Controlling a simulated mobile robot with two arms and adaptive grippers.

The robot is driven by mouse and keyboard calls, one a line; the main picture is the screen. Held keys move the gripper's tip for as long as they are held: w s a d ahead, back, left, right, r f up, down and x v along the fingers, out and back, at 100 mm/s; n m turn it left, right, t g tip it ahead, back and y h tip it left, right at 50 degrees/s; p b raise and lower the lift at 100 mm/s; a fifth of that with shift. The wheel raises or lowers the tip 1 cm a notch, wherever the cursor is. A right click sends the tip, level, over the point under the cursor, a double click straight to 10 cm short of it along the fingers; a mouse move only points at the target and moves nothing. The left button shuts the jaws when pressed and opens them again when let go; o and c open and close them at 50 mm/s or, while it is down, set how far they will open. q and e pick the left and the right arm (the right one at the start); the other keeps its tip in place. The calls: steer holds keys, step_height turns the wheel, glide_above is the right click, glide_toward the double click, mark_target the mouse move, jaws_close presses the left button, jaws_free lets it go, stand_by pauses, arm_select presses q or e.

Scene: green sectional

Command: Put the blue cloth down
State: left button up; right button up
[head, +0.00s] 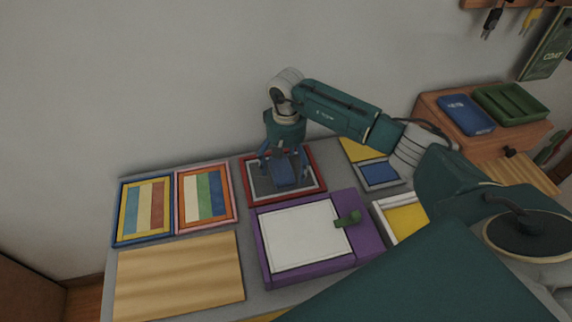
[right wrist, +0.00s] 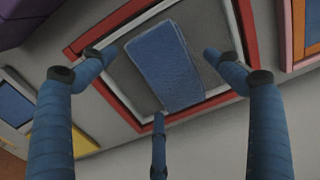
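The blue cloth (head: 283,179) lies as a folded rectangle on the dark grey inside of a red-framed tray (head: 321,176). In the right wrist view the cloth (right wrist: 163,66) rests flat within the white inner border of the red frame (right wrist: 245,32). My right gripper (head: 285,168) points down over the tray. Its three blue fingers (right wrist: 157,72) are spread apart around the cloth, and none visibly grips it. One fingertip is close to the cloth's end; I cannot tell whether it touches. My left gripper is not in view.
Two striped framed panels (head: 148,207) (head: 205,194) are to the left. A wooden board (head: 178,278) lies in front of them. A purple box with a white panel (head: 305,237) and green knob (head: 348,219) stands in front of the tray. Blue (head: 466,115) and green trays (head: 510,104) sit at right.

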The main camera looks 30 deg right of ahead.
mark_target(286, 167)
steer(key=shift+r, duration=0.1)
steer(key=shift+r, duration=0.25)
step_height(286, 167, up, 12)
steer(key=b, duration=0.2)
steer(key=shift+f, duration=0.15)
steer(key=shift+f, duration=0.1)
stand_by(0.3)
